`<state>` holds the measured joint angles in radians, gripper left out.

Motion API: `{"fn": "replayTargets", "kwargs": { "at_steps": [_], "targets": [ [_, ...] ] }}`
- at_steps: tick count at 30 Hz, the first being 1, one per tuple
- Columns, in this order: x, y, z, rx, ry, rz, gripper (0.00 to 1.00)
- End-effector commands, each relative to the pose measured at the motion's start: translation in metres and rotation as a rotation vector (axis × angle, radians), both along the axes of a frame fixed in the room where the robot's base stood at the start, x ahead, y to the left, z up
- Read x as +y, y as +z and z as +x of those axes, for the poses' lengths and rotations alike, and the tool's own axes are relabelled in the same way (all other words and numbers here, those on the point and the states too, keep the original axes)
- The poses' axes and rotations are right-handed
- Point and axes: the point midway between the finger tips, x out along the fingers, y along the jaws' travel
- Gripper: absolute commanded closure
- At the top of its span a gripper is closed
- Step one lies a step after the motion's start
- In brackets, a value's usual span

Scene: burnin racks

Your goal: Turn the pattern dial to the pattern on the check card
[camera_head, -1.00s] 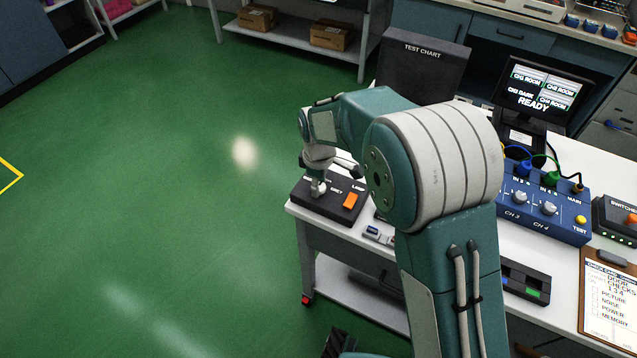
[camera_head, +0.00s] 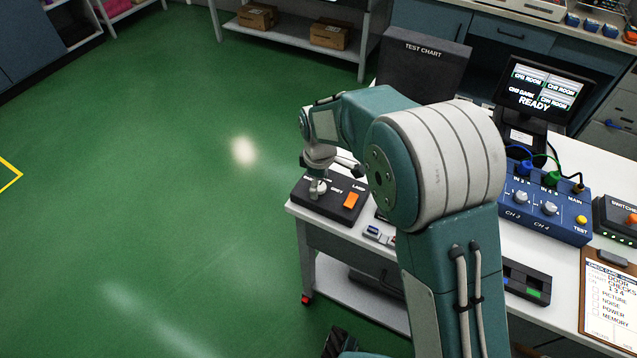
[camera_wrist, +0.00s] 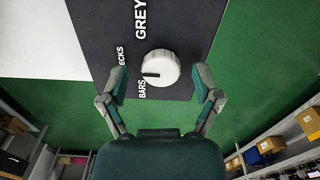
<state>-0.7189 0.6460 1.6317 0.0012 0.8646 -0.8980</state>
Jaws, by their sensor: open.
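The pattern dial (camera_wrist: 165,66) is a round white knob with a black pointer mark, on a dark box. In the wrist view the mark points left, close to the BARS label (camera_wrist: 142,89); the CHECKS label (camera_wrist: 122,57) is partly covered and GREY (camera_wrist: 140,18) is farther up. My gripper (camera_wrist: 160,82) is open, a finger on either side of the dial in that view; I see no contact. In the head view my gripper (camera_head: 319,172) hangs just over the dial (camera_head: 318,187). The check card (camera_head: 608,300) lies at right; its upper lines seem to read DOOR, CHECKS, 1 3 4.
The dial box (camera_head: 336,207) also carries an orange switch (camera_head: 351,200) and sits at the table's left corner. A blue channel box (camera_head: 545,205), a monitor (camera_head: 541,92) and a black test chart box (camera_head: 420,70) stand to the right. Green floor is open at left.

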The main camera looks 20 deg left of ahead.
Motion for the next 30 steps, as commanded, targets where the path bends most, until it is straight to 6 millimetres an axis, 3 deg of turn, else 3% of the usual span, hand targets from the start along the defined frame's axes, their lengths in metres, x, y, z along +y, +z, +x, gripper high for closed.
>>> {"fn": "replayTargets", "kwargs": {
  "at_steps": [18,30],
  "targets": [
    [0.002,0.106,0.002,-0.001,0.0,0.0,0.18],
    [0.002,0.116,0.002,0.001,0.0,-0.002,0.18]
  ]
}}
